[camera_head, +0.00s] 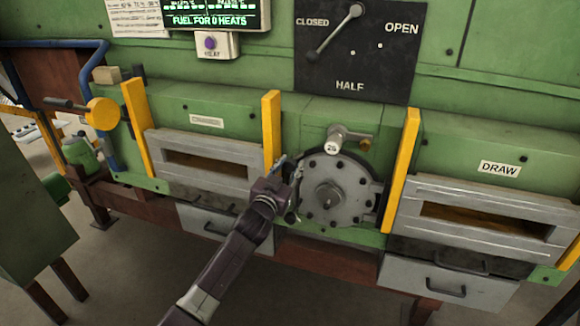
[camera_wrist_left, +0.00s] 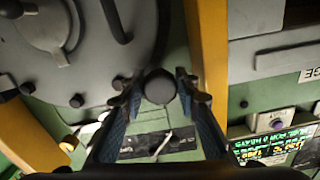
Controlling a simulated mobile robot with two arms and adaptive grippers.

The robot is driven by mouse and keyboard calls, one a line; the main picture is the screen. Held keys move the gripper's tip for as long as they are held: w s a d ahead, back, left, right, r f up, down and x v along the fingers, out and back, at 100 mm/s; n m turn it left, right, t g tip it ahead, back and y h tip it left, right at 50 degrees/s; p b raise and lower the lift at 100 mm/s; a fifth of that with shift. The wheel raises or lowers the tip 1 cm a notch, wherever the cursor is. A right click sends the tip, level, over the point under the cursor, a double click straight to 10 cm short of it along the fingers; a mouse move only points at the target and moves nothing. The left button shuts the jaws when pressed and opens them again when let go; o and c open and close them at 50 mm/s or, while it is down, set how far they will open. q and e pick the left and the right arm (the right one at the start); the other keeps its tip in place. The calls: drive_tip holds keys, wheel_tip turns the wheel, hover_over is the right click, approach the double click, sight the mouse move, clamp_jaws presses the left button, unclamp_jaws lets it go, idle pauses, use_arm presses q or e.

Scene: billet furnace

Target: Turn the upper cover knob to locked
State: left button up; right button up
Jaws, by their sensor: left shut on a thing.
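The round grey bolted cover (camera_head: 347,200) sits between two yellow posts, its upper left edge partly hidden by my gripper. My left gripper (camera_head: 279,172) reaches the cover's upper left edge from below. In the left wrist view its fingers are closed on the sides of a dark round knob (camera_wrist_left: 160,87), which appears to be the upper cover knob. The cover (camera_wrist_left: 75,60) fills the upper left of that view. The knob's locked mark cannot be made out. My right gripper is not in view.
Yellow posts (camera_head: 271,130) and (camera_head: 402,170) flank the cover closely. A grey handle marked 25 (camera_head: 338,138) is above it. Slotted grey doors (camera_head: 205,175) and (camera_head: 480,230) lie either side. A black panel (camera_head: 385,60) with a lever is higher up.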

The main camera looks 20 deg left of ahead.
use_arm(q)
drive_tip(key=m, duration=0.9)
drive_tip(key=shift+a+r, duration=0.1)
drive_tip(key=m+p, duration=0.1)
drive_tip(key=m, duration=0.3)
drive_tip(key=shift+m, duration=1.9)
drive_tip(key=o, duration=0.9)
